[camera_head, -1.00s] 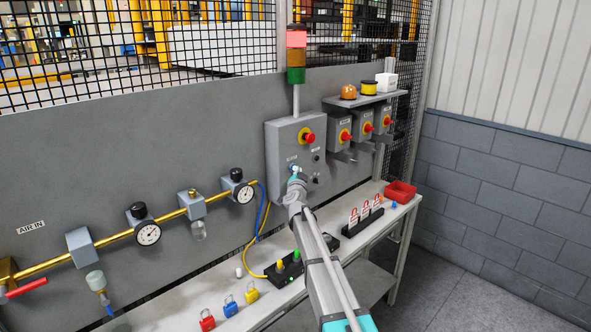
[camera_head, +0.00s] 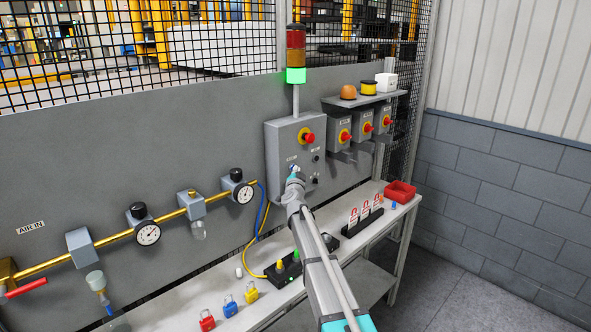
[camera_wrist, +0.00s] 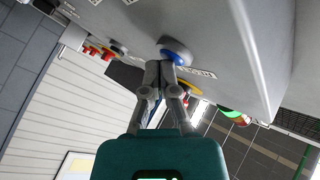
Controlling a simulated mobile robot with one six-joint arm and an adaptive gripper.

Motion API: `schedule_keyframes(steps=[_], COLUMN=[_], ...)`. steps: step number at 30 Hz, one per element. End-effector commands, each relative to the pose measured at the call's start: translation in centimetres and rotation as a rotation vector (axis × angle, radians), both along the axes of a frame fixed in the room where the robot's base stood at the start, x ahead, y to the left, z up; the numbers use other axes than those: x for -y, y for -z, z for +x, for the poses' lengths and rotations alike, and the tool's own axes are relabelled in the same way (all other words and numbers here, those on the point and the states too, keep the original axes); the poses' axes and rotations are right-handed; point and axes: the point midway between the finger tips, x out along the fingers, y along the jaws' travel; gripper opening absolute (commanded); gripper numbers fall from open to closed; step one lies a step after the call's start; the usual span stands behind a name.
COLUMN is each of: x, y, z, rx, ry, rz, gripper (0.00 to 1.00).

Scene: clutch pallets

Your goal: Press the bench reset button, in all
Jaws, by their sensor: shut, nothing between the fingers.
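The grey control box (camera_head: 281,142) is on the back panel, with a red mushroom button on a yellow collar (camera_head: 308,138) in its upper part. A blue round button, the likely reset button, shows in the wrist view (camera_wrist: 176,51) with a label beside it. My gripper (camera_wrist: 163,66) is shut and empty, its fingertips right at this button; whether they touch it I cannot tell. In the head view my gripper (camera_head: 296,176) is in front of the box's lower left and hides most of the button. The stack light (camera_head: 296,58) above the box is lit green at the bottom.
Three switch boxes (camera_head: 364,126) with red knobs sit right of the control box, under a shelf. The bench (camera_head: 222,298) below carries coloured padlocks (camera_head: 230,306), a tag rack (camera_head: 363,222) and a red bin (camera_head: 400,192). A brass air pipe with gauges runs left.

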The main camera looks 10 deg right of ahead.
Motion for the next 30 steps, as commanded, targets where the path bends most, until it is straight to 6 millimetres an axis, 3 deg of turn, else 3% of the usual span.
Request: schedule_keyframes(steps=[17,30], x=[-0.2,0.7], y=[0.0,0.0], z=[0.1,-1.2], rx=[0.000,0.000], ry=[-0.001,-0.001], rz=[0.000,-0.001], gripper=[0.00,0.00])
